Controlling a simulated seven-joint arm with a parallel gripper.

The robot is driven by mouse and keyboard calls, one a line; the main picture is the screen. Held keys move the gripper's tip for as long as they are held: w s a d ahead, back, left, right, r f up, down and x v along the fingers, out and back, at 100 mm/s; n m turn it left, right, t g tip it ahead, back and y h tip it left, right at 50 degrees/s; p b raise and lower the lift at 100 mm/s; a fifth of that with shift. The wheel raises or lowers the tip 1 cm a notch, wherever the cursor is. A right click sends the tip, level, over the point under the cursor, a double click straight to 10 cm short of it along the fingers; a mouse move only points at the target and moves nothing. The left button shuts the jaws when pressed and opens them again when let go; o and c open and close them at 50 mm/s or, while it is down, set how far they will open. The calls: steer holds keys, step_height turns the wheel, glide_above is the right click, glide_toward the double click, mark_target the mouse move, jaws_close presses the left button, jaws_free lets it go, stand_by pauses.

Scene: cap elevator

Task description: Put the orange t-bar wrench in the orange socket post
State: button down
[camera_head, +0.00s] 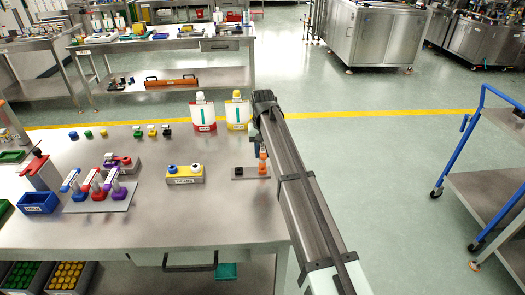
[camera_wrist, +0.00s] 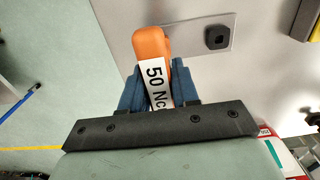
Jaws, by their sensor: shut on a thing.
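The orange t-bar wrench (camera_wrist: 152,46) is between the blue fingers of my gripper (camera_wrist: 160,85), with a white label reading "50 N…" facing the wrist camera. In the head view, the orange wrench (camera_head: 262,156) is upright at the right end of a small grey plate (camera_head: 251,177), partly behind my arm. A dark square post (camera_head: 239,170) stands on the same plate; it also shows in the wrist view (camera_wrist: 216,37), to the right of the wrench and apart from it. I cannot tell the orange socket post apart from the wrench, or whether they touch.
A rack (camera_head: 100,205) with several blue, red and purple parts and a blue bin (camera_head: 38,203) are at left. A yellow block (camera_head: 185,179) lies left of the plate. Red-labelled (camera_head: 203,112) and yellow-labelled (camera_head: 238,112) pouches stand behind. The front middle of the table is clear.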

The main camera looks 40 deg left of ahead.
steer(key=shift+f, duration=0.5)
steer(key=c, duration=0.8)
jaws_free()
steer(key=shift+o, duration=0.2)
steer(key=shift+r, duration=0.15)
step_height(320, 180, up, 14)
steer(key=shift+f, duration=0.2)
